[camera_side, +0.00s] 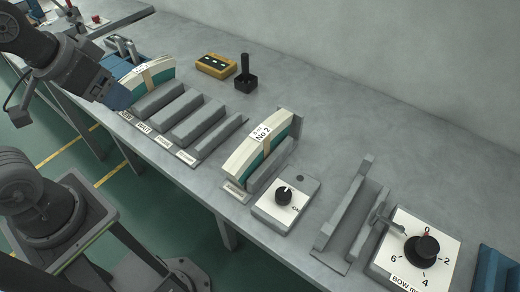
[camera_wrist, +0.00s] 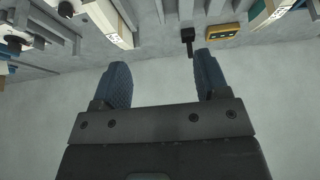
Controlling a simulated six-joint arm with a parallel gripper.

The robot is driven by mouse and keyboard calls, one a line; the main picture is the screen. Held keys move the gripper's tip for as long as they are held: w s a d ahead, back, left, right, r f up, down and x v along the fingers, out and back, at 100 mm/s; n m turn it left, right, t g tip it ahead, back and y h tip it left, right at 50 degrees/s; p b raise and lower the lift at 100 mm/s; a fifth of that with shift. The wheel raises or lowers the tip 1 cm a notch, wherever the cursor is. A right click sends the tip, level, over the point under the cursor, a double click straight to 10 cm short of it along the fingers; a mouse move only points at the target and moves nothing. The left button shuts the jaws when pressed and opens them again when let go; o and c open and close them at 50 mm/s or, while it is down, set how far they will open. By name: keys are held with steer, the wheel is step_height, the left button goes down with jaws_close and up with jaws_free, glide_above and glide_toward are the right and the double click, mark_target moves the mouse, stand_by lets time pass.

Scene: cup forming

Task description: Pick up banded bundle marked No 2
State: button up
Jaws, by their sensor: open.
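The banded bundle marked No 2 (camera_side: 246,163) is a curved cream and teal stack with a tan band and a white label. It stands in a grey slotted holder on the bench in the side view. In the wrist view it appears at the upper left (camera_wrist: 108,22), partly cut off by the top edge. My gripper (camera_wrist: 163,70) is open, with two blue ribbed fingers apart and nothing between them. In the side view its blue end (camera_side: 116,96) is at the left, well away from the No 2 bundle.
Another banded bundle (camera_side: 158,74) stands at the left, near my gripper in the picture. Empty grey slots (camera_side: 200,122), a yellow box (camera_side: 215,65) and a black post holder (camera_side: 246,77) lie between the bundles. A small dial box (camera_side: 270,207) and a large dial (camera_side: 440,270) stand right.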

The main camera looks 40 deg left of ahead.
steer(key=g, duration=0.6)
glide_above(261, 133)
step_height(261, 133, down, 9)
steer(key=f, duration=0.7)
steer(key=shift+s+a+f, duration=0.15)
steer(key=shift+s+f, duration=0.05)
steer(key=shift+w+f, duration=0.15)
steer(key=shift+f, duration=2.75)
steer(key=shift+c, duration=0.3)
steer(key=shift+d+r, duration=0.1)
steer(key=shift+d, duration=0.1)
jaws_close()
